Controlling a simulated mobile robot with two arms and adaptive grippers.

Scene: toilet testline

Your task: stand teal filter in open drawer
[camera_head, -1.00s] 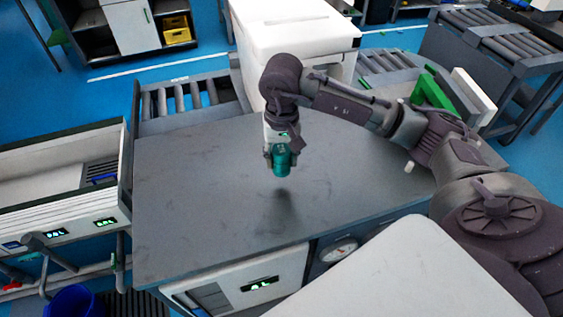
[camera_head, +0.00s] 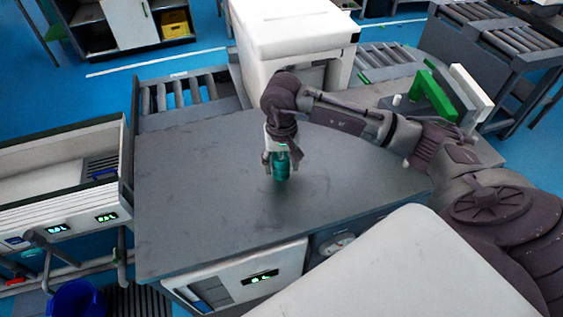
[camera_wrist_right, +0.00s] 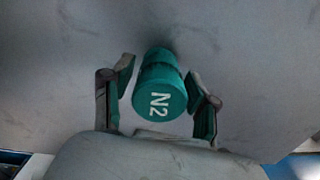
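The teal filter (camera_head: 281,168) is a small cylinder, upright on or just above the grey tabletop (camera_head: 190,200). In the right wrist view its end (camera_wrist_right: 160,102) is marked N2. My right gripper (camera_head: 281,160) points down around the filter. In the wrist view the fingers (camera_wrist_right: 160,95) stand on both sides of it, with narrow gaps showing. The white-fronted unit (camera_head: 250,278) under the table's front edge has a dark recess with blue parts; I cannot tell whether this is the open drawer. My left gripper is not in view.
A white machine (camera_head: 290,35) stands behind the table. A white open-topped tray unit (camera_head: 60,205) is at the left. Green and white upright plates (camera_head: 437,97) stand at the right, near my right arm. The tabletop left of the gripper is clear.

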